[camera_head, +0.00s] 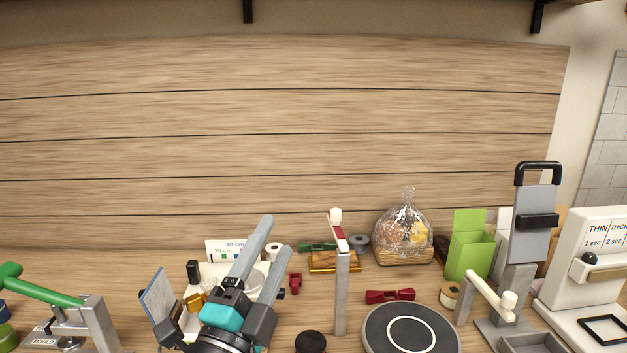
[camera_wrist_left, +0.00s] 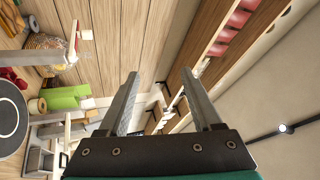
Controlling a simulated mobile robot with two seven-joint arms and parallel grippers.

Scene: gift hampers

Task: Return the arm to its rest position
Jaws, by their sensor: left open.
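My left gripper (camera_head: 268,262) is raised over the left-middle part of the worktop in the head view, its two grey fingers pointing up and away. The fingers are apart with nothing between them. In the left wrist view the gripper (camera_wrist_left: 168,98) also shows spread and empty, with shelves and the wall beyond it. The forearm and the gripper body hide part of the worktop below. My right gripper does not show in either view.
A round dark turntable (camera_head: 411,329) lies front centre. A grey post (camera_head: 341,295) stands left of it. A wrapped basket (camera_head: 404,238), a green bag (camera_head: 470,252) and a sealer machine (camera_head: 590,265) are to the right. A green-handled press (camera_head: 50,290) stands at left.

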